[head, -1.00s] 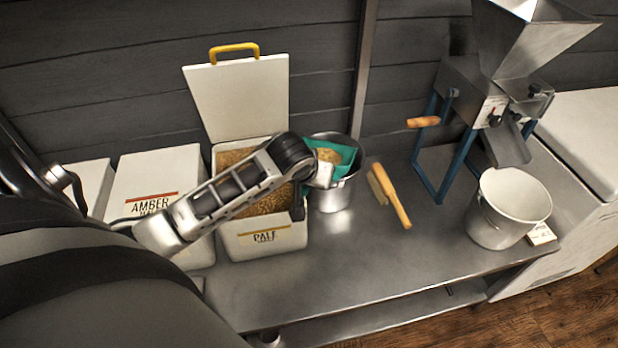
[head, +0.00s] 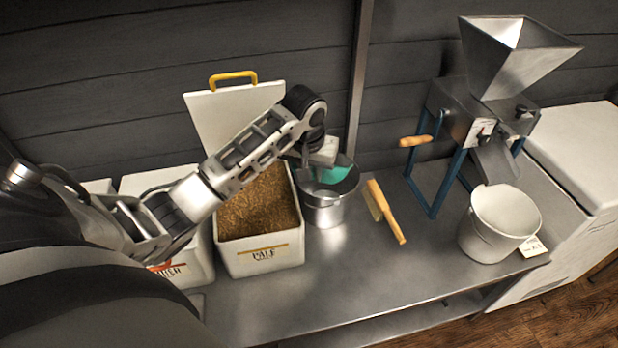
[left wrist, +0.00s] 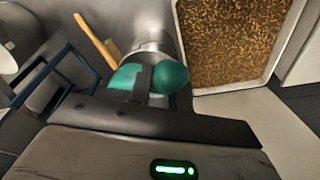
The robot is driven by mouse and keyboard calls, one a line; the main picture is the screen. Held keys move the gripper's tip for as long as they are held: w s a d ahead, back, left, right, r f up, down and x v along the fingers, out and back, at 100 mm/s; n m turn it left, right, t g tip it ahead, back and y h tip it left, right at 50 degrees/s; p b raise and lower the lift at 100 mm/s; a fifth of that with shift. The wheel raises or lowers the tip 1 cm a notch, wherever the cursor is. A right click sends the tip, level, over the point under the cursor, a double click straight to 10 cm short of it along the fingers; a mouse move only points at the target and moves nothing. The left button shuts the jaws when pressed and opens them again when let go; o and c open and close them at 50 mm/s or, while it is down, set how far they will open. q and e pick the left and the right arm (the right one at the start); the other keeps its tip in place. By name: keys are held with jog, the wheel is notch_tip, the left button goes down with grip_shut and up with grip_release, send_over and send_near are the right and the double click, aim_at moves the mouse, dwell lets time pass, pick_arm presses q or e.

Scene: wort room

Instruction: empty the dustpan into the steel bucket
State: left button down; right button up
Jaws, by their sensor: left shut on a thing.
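The green dustpan (head: 337,173) is in my left gripper (head: 320,163), tilted steeply over the mouth of the steel bucket (head: 324,214). No grain shows on the part of the pan in view. The gripper hides part of the pan and the bucket's inside is mostly hidden. In the left wrist view, the dustpan (left wrist: 170,77) shows on both sides of a dark finger, in front of the bucket (left wrist: 154,48). The bucket stands upright on the steel bench. My right gripper is not in view.
An open bin of grain labelled PALE (head: 262,252) stands close left of the bucket. A wooden hand brush (head: 384,212) lies right of it. A grain mill (head: 468,125) and a pale bucket (head: 495,228) stand further right. The front middle of the bench (head: 340,285) is clear.

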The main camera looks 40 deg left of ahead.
pick_arm(q)
jog(key=shift+w+a+r+g+h, duration=0.25)
jog(key=shift+w+r+g, duration=0.4)
jog(key=shift+w+r, duration=0.2)
jog(key=shift+w+a+r+g+h, duration=0.25)
jog(key=shift+w+r+g, duration=0.45)
jog(key=shift+r, duration=0.25)
jog(key=shift+w+a+r+g, duration=0.2)
jog(key=shift+w+r+g, duration=0.25)
jog(key=shift+w, duration=0.3)
jog(key=shift+w+a+b, duration=0.1)
jog(key=shift+w+b, duration=0.2)
jog(key=shift+b, duration=0.05)
jog(key=shift+w+a+r+g+h, duration=0.1)
jog(key=shift+w+r+g+h, duration=0.05)
jog(key=shift+w+g+h, duration=0.15)
jog(key=shift+a+r, duration=0.1)
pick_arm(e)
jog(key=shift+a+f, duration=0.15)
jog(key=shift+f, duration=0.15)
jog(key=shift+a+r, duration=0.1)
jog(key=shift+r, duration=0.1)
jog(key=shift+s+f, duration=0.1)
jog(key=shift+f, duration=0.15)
pick_arm(q)
jog(key=shift+r, duration=0.1)
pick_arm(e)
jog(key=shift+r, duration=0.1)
